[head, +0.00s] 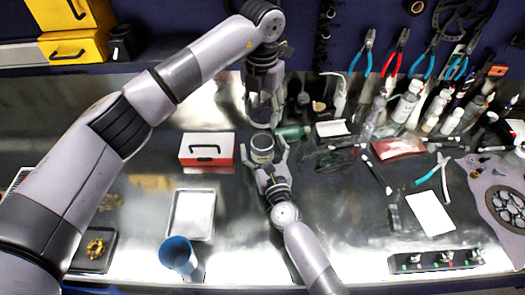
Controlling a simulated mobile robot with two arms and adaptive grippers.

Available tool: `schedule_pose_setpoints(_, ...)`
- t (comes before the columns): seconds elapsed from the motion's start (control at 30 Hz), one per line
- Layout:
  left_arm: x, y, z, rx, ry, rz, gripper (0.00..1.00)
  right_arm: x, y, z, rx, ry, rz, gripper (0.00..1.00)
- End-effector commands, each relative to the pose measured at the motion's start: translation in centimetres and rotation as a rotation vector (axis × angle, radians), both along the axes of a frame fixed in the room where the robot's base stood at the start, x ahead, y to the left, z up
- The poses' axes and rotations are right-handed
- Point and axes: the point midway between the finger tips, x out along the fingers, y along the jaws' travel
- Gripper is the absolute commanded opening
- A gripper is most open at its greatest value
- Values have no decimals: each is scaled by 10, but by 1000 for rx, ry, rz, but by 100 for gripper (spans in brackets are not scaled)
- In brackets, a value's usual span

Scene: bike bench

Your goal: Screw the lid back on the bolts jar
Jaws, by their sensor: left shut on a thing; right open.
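The bolts jar (262,149) is a small clear and grey cylinder. It stands upright on the metal bench near the middle. My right gripper (265,154) comes from below in the picture, open, with a finger on each side of the jar. Whether its fingers touch the jar is not clear. My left gripper (263,122) hangs just behind and above the jar, pointing down. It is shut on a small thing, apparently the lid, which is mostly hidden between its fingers.
A green bottle (293,132) lies close right of the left gripper. Bottles and tools crowd the right.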

Motion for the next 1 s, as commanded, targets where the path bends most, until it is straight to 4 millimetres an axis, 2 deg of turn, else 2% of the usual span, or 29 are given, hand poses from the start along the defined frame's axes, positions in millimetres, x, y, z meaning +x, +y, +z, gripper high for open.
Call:
schedule_pose_setpoints(0.17,0,0,0,0,0,0,42,0,0,0,0,-1,0,78)
schedule_pose_setpoints(1.0,0,0,0,0,0,0,42,0,0,0,0,0,0,22)
